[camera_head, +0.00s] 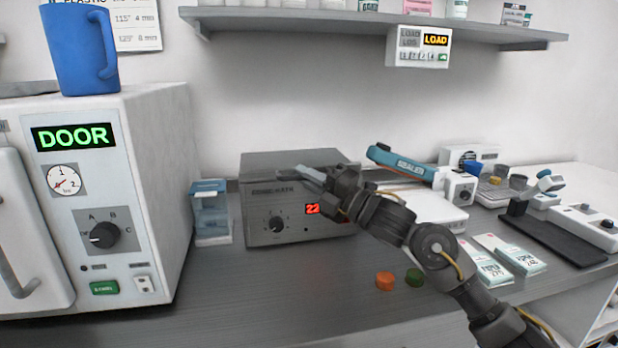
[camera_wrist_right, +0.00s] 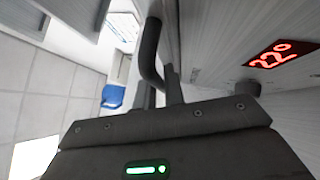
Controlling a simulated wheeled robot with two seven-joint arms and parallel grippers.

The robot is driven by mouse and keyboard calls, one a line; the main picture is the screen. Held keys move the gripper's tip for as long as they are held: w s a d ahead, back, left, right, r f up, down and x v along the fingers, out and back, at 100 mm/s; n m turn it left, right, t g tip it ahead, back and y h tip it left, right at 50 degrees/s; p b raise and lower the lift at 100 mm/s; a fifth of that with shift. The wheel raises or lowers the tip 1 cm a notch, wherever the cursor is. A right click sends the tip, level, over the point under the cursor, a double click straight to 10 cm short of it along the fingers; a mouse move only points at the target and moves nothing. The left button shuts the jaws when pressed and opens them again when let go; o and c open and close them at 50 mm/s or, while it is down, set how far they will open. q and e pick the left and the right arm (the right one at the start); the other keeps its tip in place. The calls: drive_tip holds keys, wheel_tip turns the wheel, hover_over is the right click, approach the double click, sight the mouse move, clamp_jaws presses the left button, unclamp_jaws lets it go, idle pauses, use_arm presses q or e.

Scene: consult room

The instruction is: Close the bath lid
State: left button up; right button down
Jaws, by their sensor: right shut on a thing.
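The bath is a grey metal box (camera_head: 262,212) with a dial and a red "22" readout, standing on the counter in the head view. Its lid (camera_head: 270,163) appears to lie flat across the top; whether it is fully seated I cannot tell. The red readout also shows in the right wrist view (camera_wrist_right: 282,55). My right gripper (camera_head: 322,178) is at the top front edge of the bath. It is shut on what looks like the lid's dark bar handle (camera_wrist_right: 151,45), with the contact partly hidden by the gripper. My left gripper is not in view.
A white autoclave (camera_head: 150,200) with a blue mug (camera_head: 80,50) on top stands at the left. A blue-topped sealer (camera_head: 400,163) is behind my right arm. Orange (camera_head: 384,281) and green (camera_head: 414,277) caps lie in front of the bath. A shelf (camera_head: 370,25) hangs above.

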drive_tip(key=shift+a+f, duration=0.1)
drive_tip(key=shift+f, duration=0.25)
drive_tip(key=c, duration=1.8)
unclamp_jaws()
drive_tip(key=shift+o, duration=0.2)
